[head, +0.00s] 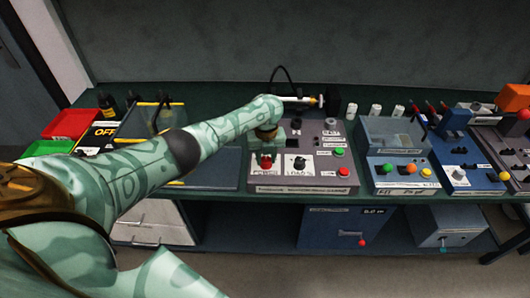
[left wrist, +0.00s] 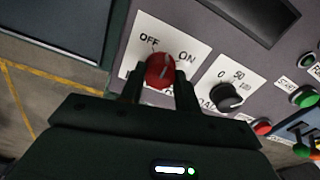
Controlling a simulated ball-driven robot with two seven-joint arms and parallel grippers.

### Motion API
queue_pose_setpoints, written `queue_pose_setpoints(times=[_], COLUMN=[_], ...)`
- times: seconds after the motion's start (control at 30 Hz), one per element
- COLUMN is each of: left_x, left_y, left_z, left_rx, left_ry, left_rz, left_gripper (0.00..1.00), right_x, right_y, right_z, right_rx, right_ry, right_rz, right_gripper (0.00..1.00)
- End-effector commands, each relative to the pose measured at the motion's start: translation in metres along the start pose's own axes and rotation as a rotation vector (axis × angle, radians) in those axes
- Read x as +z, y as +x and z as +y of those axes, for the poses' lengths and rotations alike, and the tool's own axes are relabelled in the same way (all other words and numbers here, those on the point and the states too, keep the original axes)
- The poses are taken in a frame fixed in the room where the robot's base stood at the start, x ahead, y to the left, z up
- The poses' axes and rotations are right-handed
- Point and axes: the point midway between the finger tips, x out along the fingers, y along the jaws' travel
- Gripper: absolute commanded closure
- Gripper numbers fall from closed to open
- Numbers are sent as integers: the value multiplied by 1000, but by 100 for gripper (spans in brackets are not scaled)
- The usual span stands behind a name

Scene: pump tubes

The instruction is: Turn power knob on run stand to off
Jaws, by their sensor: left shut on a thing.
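The red power knob (left wrist: 160,70) sits on a white label with OFF at its upper left and ON at its upper right in the left wrist view. A pale line on it runs roughly upward between the two words; its exact setting is unclear. My left gripper (left wrist: 158,84) is shut on the knob, one dark finger on either side. In the head view the knob (head: 266,163) is at the front left of the grey run stand (head: 330,172), below my left gripper (head: 267,150). My right gripper is not in view.
On the stand, a black load knob (head: 300,163), a green button (head: 338,153) and a red button (head: 344,172) are to the knob's right. Other control stands (head: 397,168) follow on the right. Red (head: 72,122) and green trays (head: 47,148) lie at the left.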

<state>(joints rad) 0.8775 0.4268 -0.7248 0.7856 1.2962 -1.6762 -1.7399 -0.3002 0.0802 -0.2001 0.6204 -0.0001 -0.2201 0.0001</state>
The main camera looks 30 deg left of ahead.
Motion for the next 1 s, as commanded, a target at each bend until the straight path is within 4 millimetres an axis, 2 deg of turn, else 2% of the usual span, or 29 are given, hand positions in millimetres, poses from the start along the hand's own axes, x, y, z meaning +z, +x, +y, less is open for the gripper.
queue_pose_setpoints(times=[0.2, 0.6, 1.0], left_x=[-1, -1, 0], left_y=[-2, -1, 0], left_z=[0, -1, 0], left_rx=[1, 0, 1], left_ry=[-205, -556, -753], left_rz=[2, 2, 1], left_gripper=[91, 91, 91], right_x=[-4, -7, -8], right_y=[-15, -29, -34], right_z=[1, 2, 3], right_rx=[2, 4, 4], right_ry=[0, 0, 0], right_rz=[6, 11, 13], right_gripper=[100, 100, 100])
